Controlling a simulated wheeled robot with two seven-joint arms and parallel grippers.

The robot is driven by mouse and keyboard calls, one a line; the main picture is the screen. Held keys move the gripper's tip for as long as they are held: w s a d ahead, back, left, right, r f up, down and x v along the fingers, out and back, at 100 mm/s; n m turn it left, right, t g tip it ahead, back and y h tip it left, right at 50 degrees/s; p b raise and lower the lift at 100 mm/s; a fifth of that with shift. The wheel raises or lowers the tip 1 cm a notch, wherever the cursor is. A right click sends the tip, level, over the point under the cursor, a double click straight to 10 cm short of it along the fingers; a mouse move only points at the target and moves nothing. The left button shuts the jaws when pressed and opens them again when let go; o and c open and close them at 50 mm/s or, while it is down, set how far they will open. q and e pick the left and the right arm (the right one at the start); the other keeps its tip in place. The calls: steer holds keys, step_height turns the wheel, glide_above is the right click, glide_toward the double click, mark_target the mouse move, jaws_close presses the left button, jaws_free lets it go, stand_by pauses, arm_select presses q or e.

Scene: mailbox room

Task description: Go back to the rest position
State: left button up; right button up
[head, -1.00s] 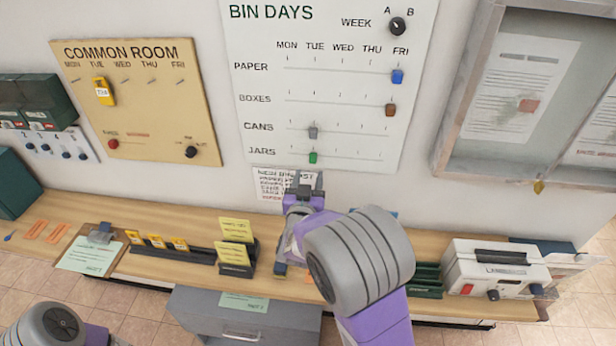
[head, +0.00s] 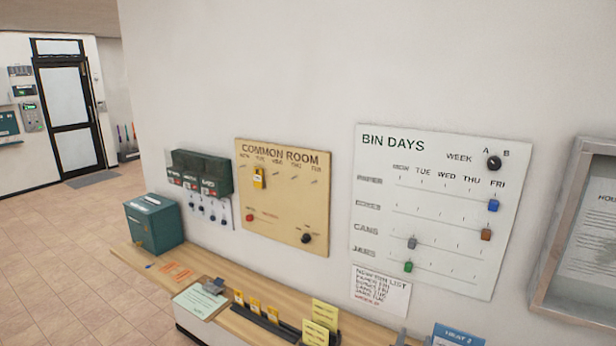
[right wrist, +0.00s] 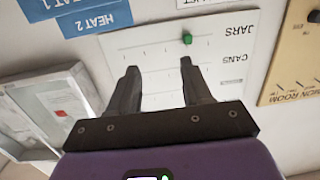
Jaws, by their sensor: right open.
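My right gripper (right wrist: 158,66) shows in the right wrist view with its two dark fingers apart and nothing between them. The white BIN DAYS board (right wrist: 155,55) lies beyond the fingers, apart from them as far as I can tell. My left gripper is not in view.
The BIN DAYS board (head: 385,160) and tan COMMON ROOM board (head: 285,200) hang on the wall. Below runs a wooden shelf (head: 140,262) with a green box (head: 153,224), a clipboard (head: 201,301) and a black card rack (head: 262,322). Open floor (head: 60,250) lies left, toward a door (head: 70,115).

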steer(key=s+a+f+n+g+y, duration=0.1)
steer(key=s+a+f+g+y, duration=0.15)
steer(key=f, duration=0.85)
steer(key=s+a+f+n+g+y, duration=0.1)
steer(key=s+f+g+y, duration=0.25)
steer(key=f, duration=0.85)
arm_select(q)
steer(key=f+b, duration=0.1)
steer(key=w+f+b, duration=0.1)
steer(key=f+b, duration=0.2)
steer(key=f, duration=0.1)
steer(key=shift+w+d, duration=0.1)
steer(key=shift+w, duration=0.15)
arm_select(e)
steer(key=s+a+f+g+y, duration=0.3)
steer(key=s+a+f+g, duration=0.1)
steer(key=s+f, duration=0.4)
steer(key=s+a+f+g+y, duration=0.3)
steer(key=s+a+f, duration=0.4)
steer(key=s, duration=0.4)
steer(key=shift+s+a+f+n+g, duration=0.3)
steer(key=shift+s+f+n+g, duration=0.1)
steer(key=shift+f+g, duration=0.4)
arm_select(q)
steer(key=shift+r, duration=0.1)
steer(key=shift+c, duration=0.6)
arm_select(e)
steer(key=shift+c, duration=0.6)
